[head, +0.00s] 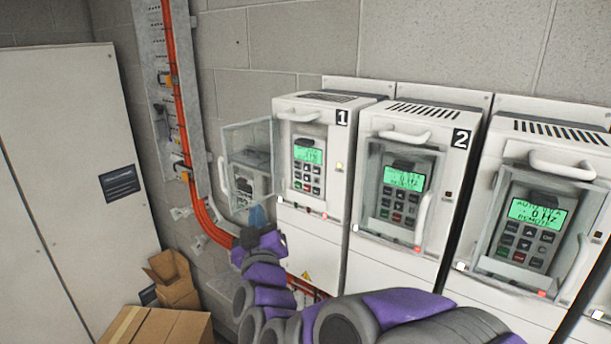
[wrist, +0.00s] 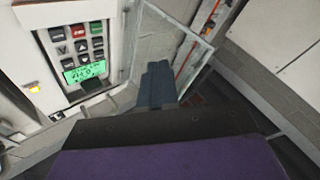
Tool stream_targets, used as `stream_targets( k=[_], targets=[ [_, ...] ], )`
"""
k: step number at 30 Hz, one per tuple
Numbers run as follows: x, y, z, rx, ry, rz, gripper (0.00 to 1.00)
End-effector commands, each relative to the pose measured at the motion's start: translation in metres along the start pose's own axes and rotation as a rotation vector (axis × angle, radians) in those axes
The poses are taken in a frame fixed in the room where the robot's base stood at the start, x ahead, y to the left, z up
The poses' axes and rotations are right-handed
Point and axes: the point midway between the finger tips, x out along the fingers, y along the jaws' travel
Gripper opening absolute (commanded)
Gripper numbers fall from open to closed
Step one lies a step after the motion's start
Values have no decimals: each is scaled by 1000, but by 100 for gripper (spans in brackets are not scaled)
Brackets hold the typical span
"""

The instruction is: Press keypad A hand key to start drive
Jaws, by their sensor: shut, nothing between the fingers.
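Three drives stand in a row on the wall. The drive marked 1 (head: 325,211) has its clear cover (head: 247,150) swung open to the left. Its keypad (head: 308,168) is uncovered, with a lit green screen and several small keys. In the wrist view this keypad (wrist: 76,48) appears upside down at upper left, including red and green keys. Which key is the hand key is too small to read, and I see no letter A. My gripper (head: 257,216) is shut and empty, below and left of the keypad, apart from it. Its fingers (wrist: 159,82) point up beside the open cover (wrist: 178,40).
The drive marked 2 (head: 370,243) and a third drive (head: 516,305) have closed clear covers with handles. An orange conduit (head: 181,100) runs down the wall at left. Cardboard boxes (head: 160,327) sit on the floor by a tall cabinet (head: 60,200).

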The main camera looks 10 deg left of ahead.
Motion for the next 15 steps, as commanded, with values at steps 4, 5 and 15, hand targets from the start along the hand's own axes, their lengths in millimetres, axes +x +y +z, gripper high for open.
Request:
stream_targets(
  k=[4,5,15],
  targets=[
    [2,2,-12,-24,33,51,0],
    [2,3,-13,-27,37,58,0],
    [4,2,-14,-33,43,70,0]
  ],
)
